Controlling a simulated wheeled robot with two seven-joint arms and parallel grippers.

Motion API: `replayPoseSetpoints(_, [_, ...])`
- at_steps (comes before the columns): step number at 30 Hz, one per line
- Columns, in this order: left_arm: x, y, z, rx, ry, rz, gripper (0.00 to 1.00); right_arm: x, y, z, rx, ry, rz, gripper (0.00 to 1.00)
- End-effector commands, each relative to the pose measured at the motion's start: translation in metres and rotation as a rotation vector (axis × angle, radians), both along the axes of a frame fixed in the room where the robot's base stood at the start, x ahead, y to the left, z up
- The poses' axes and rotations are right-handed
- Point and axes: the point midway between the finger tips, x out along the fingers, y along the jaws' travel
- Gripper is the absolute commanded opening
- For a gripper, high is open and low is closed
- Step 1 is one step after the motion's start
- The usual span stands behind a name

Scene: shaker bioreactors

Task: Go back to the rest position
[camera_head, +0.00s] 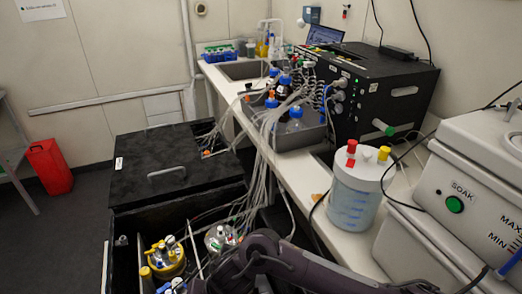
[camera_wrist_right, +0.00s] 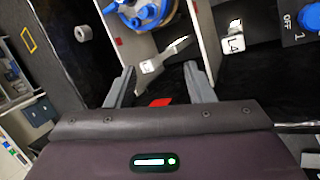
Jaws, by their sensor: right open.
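My right arm (camera_head: 290,262) reaches in from the lower right in the head view, over the open front of the black shaker box (camera_head: 125,225). Its fingers are hidden there. In the right wrist view my right gripper (camera_wrist_right: 160,88) is open, with its two grey fingers apart and nothing between them. A grey metal tab or lever (camera_wrist_right: 166,55) lies just beyond the fingertips, apart from them. A vessel with blue fittings (camera_wrist_right: 140,12) shows at the top of that view. My left gripper is not in view.
Bioreactor vessels with yellow (camera_head: 165,258) and white (camera_head: 220,238) tops stand in the open box near my arm. Many tubes run up to the white bench (camera_head: 325,220). A white container (camera_head: 354,190) and a SOAK bath (camera_head: 470,180) stand at right.

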Motion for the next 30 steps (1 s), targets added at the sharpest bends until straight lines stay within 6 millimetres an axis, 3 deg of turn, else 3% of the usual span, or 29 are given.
replayPoseSetpoints(1, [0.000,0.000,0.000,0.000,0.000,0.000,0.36,-0.010,0.018,0.012,0.096,0.031,-0.104,0.48])
replayPoseSetpoints(3, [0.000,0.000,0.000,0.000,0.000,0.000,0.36,-0.010,0.032,0.033,0.213,0.071,-0.279,0.48])
replayPoseSetpoints(5, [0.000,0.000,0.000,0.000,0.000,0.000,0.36,-0.007,0.035,0.050,0.305,0.116,-0.443,0.48])
replayPoseSetpoints(8, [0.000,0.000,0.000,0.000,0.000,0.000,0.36,0.006,0.021,0.074,0.432,0.206,-0.740,0.48])
replayPoseSetpoints(11, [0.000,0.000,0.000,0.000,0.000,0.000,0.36,0.021,-0.014,0.086,0.526,0.308,-1.062,0.48])
replayPoseSetpoints(16, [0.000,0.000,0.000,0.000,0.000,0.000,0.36,0.028,-0.109,0.081,0.609,0.483,-1.644,0.48])
replayPoseSetpoints(18, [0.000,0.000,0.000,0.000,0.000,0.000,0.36,0.022,-0.152,0.073,0.617,0.542,-1.869,0.48])
replayPoseSetpoints(21, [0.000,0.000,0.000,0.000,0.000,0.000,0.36,0.006,-0.201,0.064,0.613,0.597,-2.122,0.48])
replayPoseSetpoints(24, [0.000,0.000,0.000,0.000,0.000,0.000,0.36,-0.010,-0.236,0.057,0.604,0.632,-2.308,0.48])
replayPoseSetpoints(30, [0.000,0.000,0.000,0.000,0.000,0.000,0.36,-0.044,-0.290,0.049,0.574,0.670,-2.594,0.48])
